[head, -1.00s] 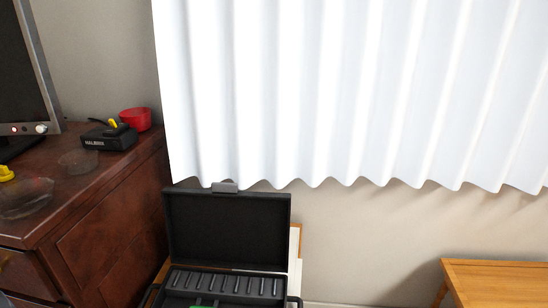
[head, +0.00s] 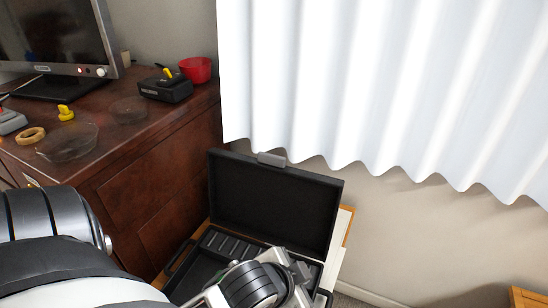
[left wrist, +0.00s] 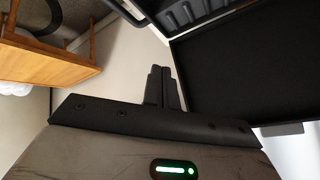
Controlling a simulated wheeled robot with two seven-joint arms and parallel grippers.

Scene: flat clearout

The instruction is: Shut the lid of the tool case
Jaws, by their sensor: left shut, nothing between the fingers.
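The black tool case (head: 205,242) stands open on a light wooden surface beside the dresser. Its lid (head: 275,205) is raised upright at the back, with a grey latch (head: 271,159) on its top edge. In the left wrist view the dark inside of the lid (left wrist: 255,75) fills the right side, and the case base (left wrist: 190,14) shows at the top. My left gripper (head: 299,268) is in front of the lid, over the right part of the base, and hides part of it. Its fingers (left wrist: 163,86) are shut and empty, apart from the lid in the picture. My right gripper is not in view.
A brown dresser (head: 150,185) stands close on the left with a monitor, a glass dish (head: 68,142), a black box (head: 165,88) and a red bowl (head: 196,69). A white curtain (head: 380,80) hangs behind the case. A wooden table (head: 525,298) is at the lower right.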

